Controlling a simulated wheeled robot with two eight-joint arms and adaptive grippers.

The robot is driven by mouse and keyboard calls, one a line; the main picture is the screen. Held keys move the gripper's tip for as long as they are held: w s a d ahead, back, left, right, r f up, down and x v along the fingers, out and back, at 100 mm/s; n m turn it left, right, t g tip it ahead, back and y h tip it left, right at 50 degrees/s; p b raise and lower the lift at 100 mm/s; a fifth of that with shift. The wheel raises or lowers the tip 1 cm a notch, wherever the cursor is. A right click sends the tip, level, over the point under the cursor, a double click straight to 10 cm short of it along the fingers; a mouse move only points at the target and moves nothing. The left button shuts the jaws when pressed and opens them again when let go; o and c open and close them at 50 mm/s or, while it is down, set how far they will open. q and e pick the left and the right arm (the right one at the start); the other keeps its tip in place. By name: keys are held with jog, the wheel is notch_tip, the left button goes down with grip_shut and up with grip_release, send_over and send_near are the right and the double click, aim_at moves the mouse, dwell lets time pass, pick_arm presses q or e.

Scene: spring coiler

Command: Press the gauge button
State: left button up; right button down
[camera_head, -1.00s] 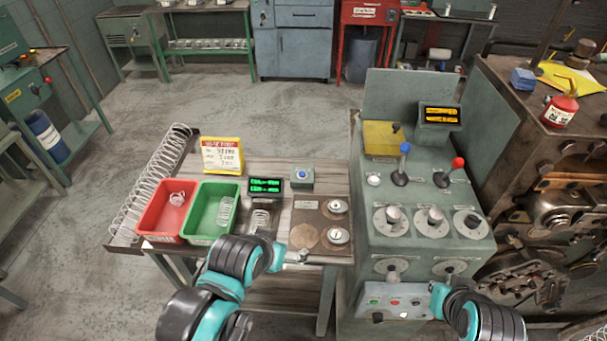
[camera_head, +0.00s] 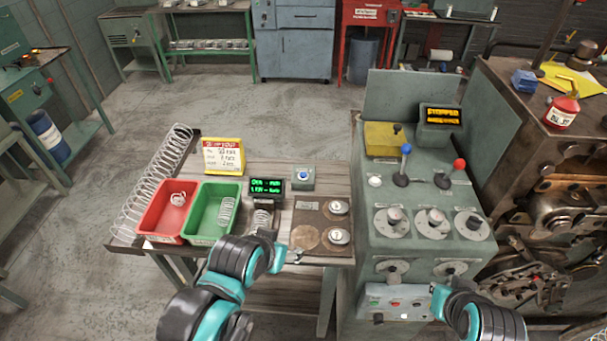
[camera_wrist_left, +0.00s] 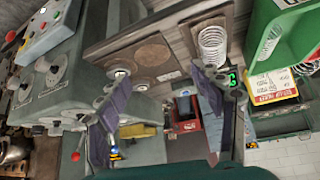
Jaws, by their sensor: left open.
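The gauge button is a blue round button on a small grey box (camera_head: 303,175) at the back of the bench, right of the gauge's green-lit display (camera_head: 266,186). In the left wrist view the blue button (camera_wrist_left: 186,92) shows between my fingers, beyond them. A coil spring (camera_head: 263,218) sits at the gauge below the display; it also shows in the wrist view (camera_wrist_left: 213,45). My left gripper (camera_head: 294,256) is over the bench's front edge, nearer than the button and apart from it. In the wrist view its fingers (camera_wrist_left: 160,74) are spread and empty. My right gripper (camera_head: 437,293) is beside the machine's front panel, its fingers unclear.
A red bin (camera_head: 150,222) and a green bin (camera_head: 196,233) with springs stand left of the gauge. A yellow-white sign (camera_head: 223,157) stands behind them. A plate with round discs (camera_head: 306,238) lies right. The green machine (camera_head: 390,258) with levers and dials borders the bench.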

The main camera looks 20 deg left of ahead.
pick_arm(q)
grip_shut()
dwell(1.2)
